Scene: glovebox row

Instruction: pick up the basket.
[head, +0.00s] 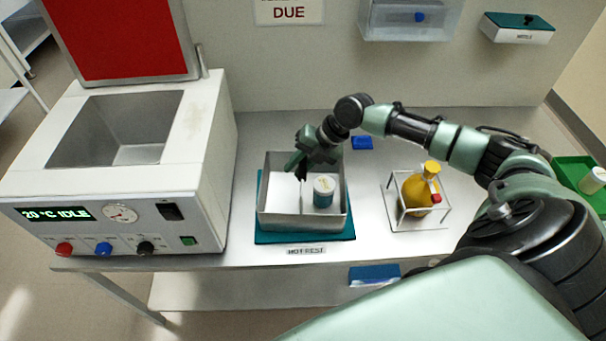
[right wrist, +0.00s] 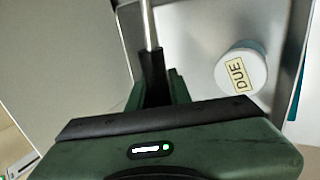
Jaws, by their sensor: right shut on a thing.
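The basket (head: 301,221) is an open grey metal box on a teal mat marked HOT REST. The basket looks level and seems to rest on the mat. My left gripper is not in view.
A white bath unit (head: 150,225) with an open red lid stands at left, its display reading 20 °C IDLE. A yellow flask (head: 416,192) in a wire frame stands right of the basket. A blue block (head: 362,143) lies behind. Bare bench separates them.

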